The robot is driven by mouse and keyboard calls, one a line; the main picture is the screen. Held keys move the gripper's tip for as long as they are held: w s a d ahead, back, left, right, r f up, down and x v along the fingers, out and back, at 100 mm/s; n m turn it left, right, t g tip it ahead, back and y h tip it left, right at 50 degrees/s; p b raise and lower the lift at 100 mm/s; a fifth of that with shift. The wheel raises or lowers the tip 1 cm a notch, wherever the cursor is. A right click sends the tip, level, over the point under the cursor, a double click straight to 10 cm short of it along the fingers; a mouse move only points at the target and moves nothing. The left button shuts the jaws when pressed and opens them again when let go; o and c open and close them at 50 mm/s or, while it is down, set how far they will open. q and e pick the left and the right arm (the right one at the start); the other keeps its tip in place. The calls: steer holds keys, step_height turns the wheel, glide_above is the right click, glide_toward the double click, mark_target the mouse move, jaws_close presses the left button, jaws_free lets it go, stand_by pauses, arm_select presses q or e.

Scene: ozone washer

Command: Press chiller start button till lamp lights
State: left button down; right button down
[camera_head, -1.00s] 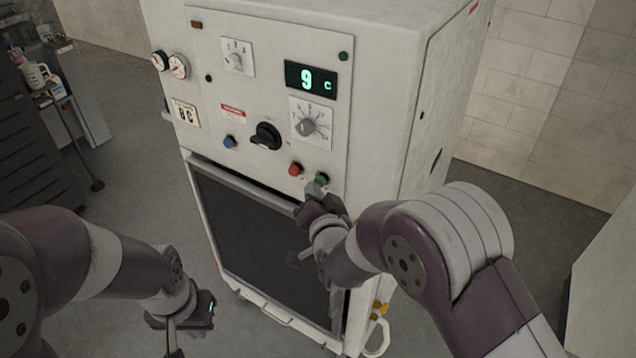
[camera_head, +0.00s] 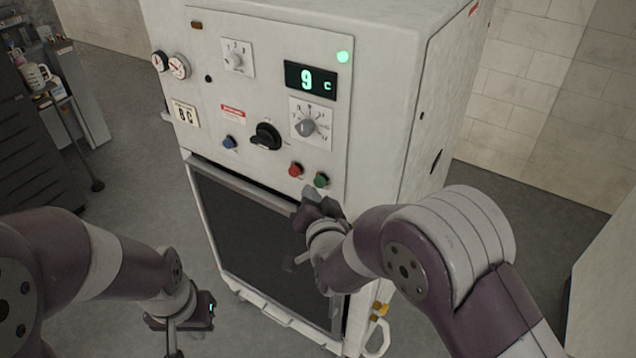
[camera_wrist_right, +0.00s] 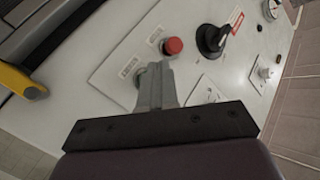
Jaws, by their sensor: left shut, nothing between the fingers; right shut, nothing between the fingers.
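The chiller's front panel (camera_head: 265,70) carries a green button (camera_head: 321,180) and a red button (camera_head: 295,170) at its lower right. My right gripper (camera_head: 309,190) is shut and empty, just below and left of the green button, with a small gap visible in the head view. In the right wrist view, the shut fingers (camera_wrist_right: 156,72) partly cover the green button (camera_wrist_right: 138,80); the red button (camera_wrist_right: 173,46) is clear beside them. My left gripper (camera_head: 174,354) is low at the left, away from the panel, shut and empty.
The display (camera_head: 311,80) reads 9 c. A black rotary switch (camera_head: 266,136), a blue button (camera_head: 229,142) and a grey dial (camera_head: 308,125) are close by on the panel. A dark grille (camera_head: 260,235) lies below. A cluttered cabinet (camera_head: 40,130) stands at the far left.

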steer(key=shift+s, duration=0.15)
steer(key=s+a, duration=0.1)
steer(key=s, duration=0.1)
steer(key=s+a, duration=0.2)
stand_by(0.5)
stand_by(0.6)
steer(key=s+f+n+g+p, duration=0.2)
steer(key=s+f+n+g, duration=0.3)
steer(key=s+f+g, duration=0.25)
steer(key=s+d+r+g+h+p, duration=0.1)
steer(key=s+d+r+g+p, duration=0.2)
steer(key=d, duration=0.6)
steer(key=s+d+r+g+h+p, duration=0.1)
steer(key=s+d+r+g+p, duration=0.2)
steer(key=s+d, duration=0.5)
step_height(320, 180, up, 3)
steer(key=shift+s+d+f+n+g+h, duration=0.2)
steer(key=shift+d+n+g+h, duration=0.15)
steer(key=shift+d+g, duration=0.4)
